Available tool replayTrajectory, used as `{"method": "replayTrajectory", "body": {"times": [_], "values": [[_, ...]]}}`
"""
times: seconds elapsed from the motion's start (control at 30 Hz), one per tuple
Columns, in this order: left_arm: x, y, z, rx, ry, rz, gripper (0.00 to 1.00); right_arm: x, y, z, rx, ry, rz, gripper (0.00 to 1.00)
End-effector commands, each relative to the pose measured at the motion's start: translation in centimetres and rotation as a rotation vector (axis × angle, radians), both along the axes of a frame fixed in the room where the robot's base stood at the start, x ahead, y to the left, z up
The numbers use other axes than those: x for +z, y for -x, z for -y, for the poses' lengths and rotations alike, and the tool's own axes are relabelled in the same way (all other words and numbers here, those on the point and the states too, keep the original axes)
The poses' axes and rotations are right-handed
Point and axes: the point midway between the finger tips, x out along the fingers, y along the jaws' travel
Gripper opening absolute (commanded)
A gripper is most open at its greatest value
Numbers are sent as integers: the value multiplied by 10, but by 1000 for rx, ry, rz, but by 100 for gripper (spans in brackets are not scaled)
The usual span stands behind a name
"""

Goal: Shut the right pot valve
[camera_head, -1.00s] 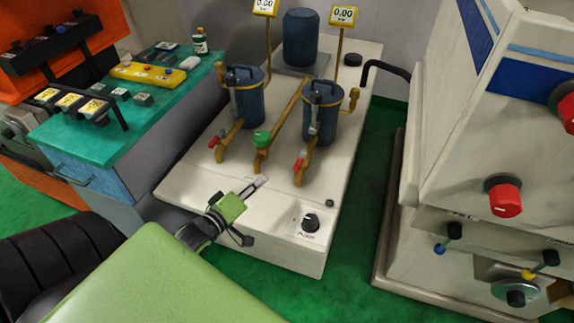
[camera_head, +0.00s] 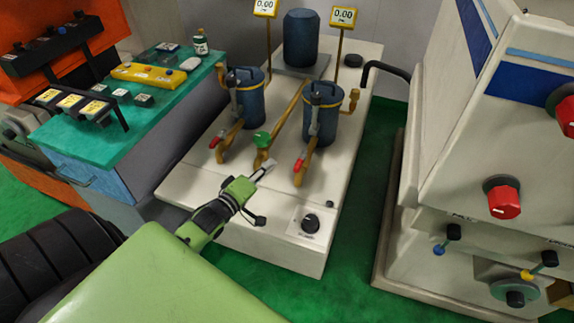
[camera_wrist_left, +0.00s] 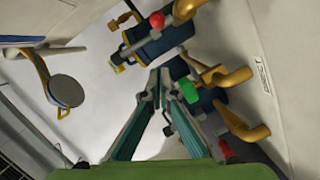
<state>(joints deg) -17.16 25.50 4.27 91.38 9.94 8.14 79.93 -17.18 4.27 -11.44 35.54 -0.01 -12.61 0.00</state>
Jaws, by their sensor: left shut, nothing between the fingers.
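The right pot (camera_head: 323,113) is a blue cylinder on a white base. Its valve has a red handle (camera_head: 299,165) on a brass pipe low at its front. A green handle (camera_head: 262,139) sits on the middle pipe, and another red handle (camera_head: 214,143) is at the left pot (camera_head: 247,97). My left gripper (camera_head: 267,166) is shut and empty above the base, in front of the green handle and left of the right valve. In the left wrist view, its fingers (camera_wrist_left: 163,74) converge near the green handle (camera_wrist_left: 188,91); two red handles show there. My right gripper is out of view.
A black knob (camera_head: 311,222) sits at the base's front right. Two yellow gauges reading 0.00 (camera_head: 343,16) stand behind. A teal-topped bench (camera_head: 150,110) is at left, a white machine (camera_head: 470,110) at right. A green floor gap separates base and machine.

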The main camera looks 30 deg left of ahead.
Motion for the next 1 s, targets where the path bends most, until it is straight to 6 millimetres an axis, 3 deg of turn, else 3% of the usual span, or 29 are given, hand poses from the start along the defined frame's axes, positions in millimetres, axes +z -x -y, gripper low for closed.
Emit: {"method": "replayTrajectory", "body": {"times": [0.23, 0.33, 0.5, 1.0], "values": [[-4, -45, 0, -1, -2, 1, 0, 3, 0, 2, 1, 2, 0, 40], [-13, -45, 18, 1, 5, -2, 0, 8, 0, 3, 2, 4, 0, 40], [-20, -49, 31, 0, 1, 0, 0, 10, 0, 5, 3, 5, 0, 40], [-23, -49, 35, 2, -1, -1, 0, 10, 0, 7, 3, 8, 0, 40]]}}
